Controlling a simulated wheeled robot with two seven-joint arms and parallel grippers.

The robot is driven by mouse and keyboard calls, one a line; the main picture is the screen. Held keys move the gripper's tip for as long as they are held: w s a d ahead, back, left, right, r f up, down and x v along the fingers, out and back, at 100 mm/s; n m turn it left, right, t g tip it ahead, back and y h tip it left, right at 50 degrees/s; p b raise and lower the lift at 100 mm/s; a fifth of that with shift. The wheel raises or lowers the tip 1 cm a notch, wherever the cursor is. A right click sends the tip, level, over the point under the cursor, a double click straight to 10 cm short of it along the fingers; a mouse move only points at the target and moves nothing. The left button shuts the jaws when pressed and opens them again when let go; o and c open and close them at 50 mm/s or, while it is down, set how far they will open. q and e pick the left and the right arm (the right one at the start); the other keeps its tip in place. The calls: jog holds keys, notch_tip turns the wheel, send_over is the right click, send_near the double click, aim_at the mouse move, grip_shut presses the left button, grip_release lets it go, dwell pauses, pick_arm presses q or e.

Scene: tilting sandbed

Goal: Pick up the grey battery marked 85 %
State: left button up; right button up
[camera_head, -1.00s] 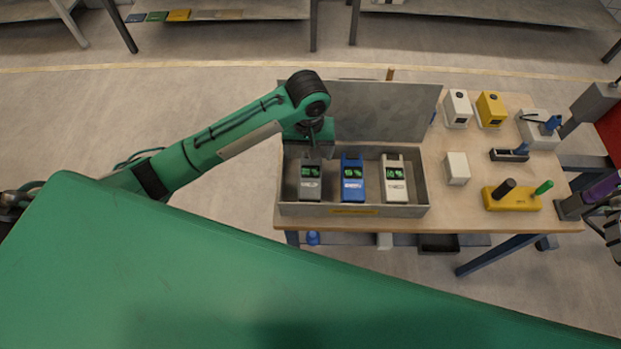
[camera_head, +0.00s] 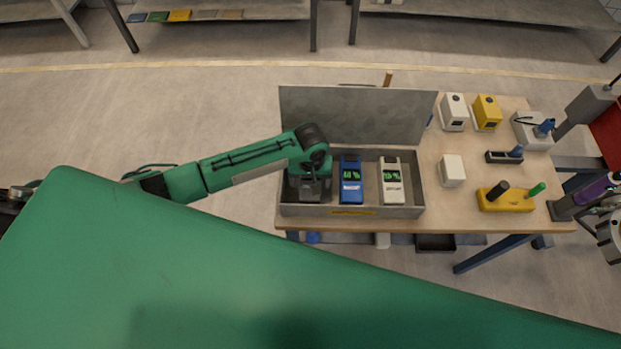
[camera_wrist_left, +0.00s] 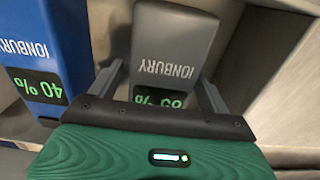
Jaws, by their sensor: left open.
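The grey battery (camera_wrist_left: 172,45), lettered IONBURY, stands in the left part of the metal case (camera_head: 400,212). Its green display (camera_wrist_left: 158,97) is partly covered in the left wrist view, so I cannot read the number for sure. My left gripper (camera_head: 309,186) is over this battery and mostly hides it in the head view. In the left wrist view my left gripper (camera_wrist_left: 160,80) is open, with one finger on each side of the battery's display end. I cannot tell whether the fingers touch it.
A blue battery (camera_head: 351,180), marked 40 % in the left wrist view (camera_wrist_left: 48,50), stands close beside the grey one. A white battery (camera_head: 392,181) stands further right. The raised lid (camera_head: 360,115) is behind. A yellow block (camera_head: 508,201) and white boxes are on the table's right.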

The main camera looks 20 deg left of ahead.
pick_arm(q)
jog(key=shift+f, duration=0.2)
jog(key=c, duration=1.7)
jog(key=shift+w+r, duration=0.1)
grip_shut()
